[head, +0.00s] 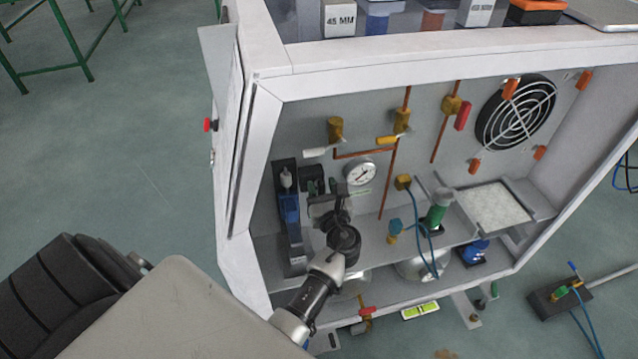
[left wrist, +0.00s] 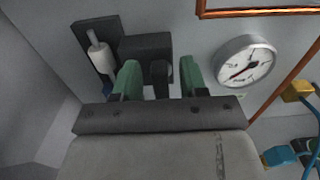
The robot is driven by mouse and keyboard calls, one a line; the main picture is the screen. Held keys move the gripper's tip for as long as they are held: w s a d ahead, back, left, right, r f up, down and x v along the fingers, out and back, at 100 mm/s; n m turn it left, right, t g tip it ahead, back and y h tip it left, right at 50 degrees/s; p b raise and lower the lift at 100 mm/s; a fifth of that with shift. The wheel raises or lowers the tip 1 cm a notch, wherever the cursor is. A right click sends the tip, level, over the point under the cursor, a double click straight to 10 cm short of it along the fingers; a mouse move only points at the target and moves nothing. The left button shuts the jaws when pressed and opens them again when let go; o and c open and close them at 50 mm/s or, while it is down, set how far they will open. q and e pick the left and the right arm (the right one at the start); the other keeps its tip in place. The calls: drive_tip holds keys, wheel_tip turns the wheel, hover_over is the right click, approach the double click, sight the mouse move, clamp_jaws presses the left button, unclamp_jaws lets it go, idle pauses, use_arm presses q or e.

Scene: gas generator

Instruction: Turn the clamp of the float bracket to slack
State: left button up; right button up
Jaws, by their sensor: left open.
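My left gripper (head: 330,199) reaches into the cabinet in front of its back wall. In the left wrist view the gripper (left wrist: 158,66) is open, with its two green fingers apart. A small dark upright piece (left wrist: 160,75), which looks like the clamp handle, shows between the fingers; I cannot tell whether either finger touches it. Behind it is a dark block (left wrist: 145,46), apparently part of the float bracket, beside a dark plate with a white cylinder (left wrist: 101,58). In the head view the dark bracket block (head: 311,178) stands beside a blue and black upright unit (head: 291,215). My right gripper is out of view.
A round gauge (head: 360,172) is close to the right of the gripper. Copper pipes with valves (head: 402,120) and a fan (head: 515,112) are on the back wall. The cabinet's left frame (head: 242,160) is close to my arm. A green-capped bottle (head: 438,208) stands on the shelf.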

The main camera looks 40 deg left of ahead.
use_arm(q)
drive_tip(key=shift+d, duration=0.1)
clamp_jaws()
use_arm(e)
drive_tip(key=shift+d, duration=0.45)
